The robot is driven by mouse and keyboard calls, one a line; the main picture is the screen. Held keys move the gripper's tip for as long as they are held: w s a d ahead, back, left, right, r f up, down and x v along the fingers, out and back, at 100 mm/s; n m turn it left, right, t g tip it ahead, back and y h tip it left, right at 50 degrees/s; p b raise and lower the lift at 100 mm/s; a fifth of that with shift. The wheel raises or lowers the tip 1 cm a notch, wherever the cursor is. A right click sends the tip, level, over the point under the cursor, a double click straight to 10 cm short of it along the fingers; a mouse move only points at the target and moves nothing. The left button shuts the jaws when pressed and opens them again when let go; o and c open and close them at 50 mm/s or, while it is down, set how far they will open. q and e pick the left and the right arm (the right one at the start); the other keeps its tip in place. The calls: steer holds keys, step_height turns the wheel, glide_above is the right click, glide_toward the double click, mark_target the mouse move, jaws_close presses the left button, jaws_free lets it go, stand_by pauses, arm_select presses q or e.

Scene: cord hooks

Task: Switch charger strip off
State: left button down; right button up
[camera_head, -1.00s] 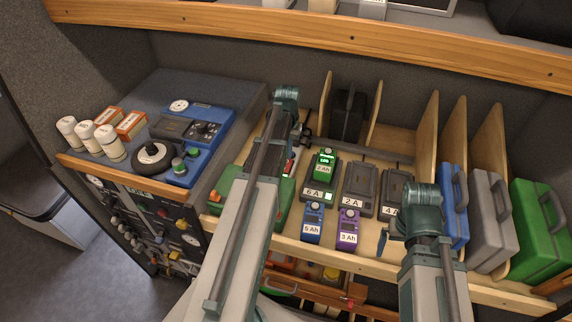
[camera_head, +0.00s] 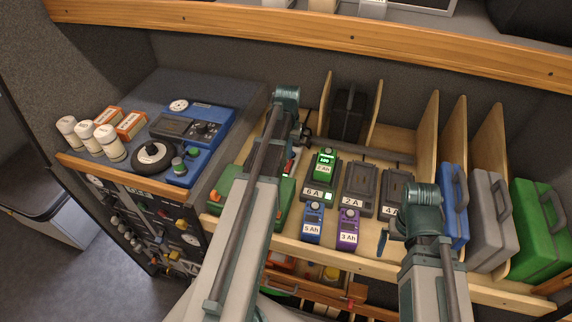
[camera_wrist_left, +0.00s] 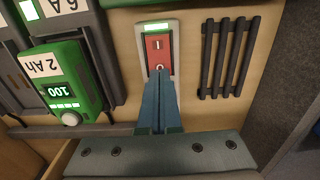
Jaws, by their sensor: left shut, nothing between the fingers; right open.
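The charger strip's red rocker switch (camera_wrist_left: 158,50) sits in a pale housing, with I and O marks and a lit green lamp (camera_wrist_left: 157,25) at one end. My left gripper (camera_wrist_left: 161,78) is shut and empty, its blue fingertips at the O end of the rocker; I cannot tell whether they touch. In the head view my left arm partly hides the switch. My right gripper (camera_head: 390,236) is open at the shelf's front right.
The 2 A charger (camera_head: 359,190) and 4 A charger (camera_head: 397,188) stand empty. Blue 5 Ah (camera_head: 312,224) and purple 3 Ah (camera_head: 348,229) batteries lie in front. A dark slatted vent (camera_wrist_left: 228,58) is beside the switch. Upright cases stand between wooden dividers (camera_head: 427,130) at right.

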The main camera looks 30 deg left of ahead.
arm_select(q)
steer(key=shift+f+b, duration=0.8)
steer(key=shift+f, duration=0.1)
arm_select(e)
steer(key=shift+f, duration=0.85)
arm_select(q)
steer(key=shift+r, duration=0.1)
step_height(320, 180, up, 7)
steer(key=p, duration=0.7)
arm_select(e)
step_height(320, 180, up, 7)
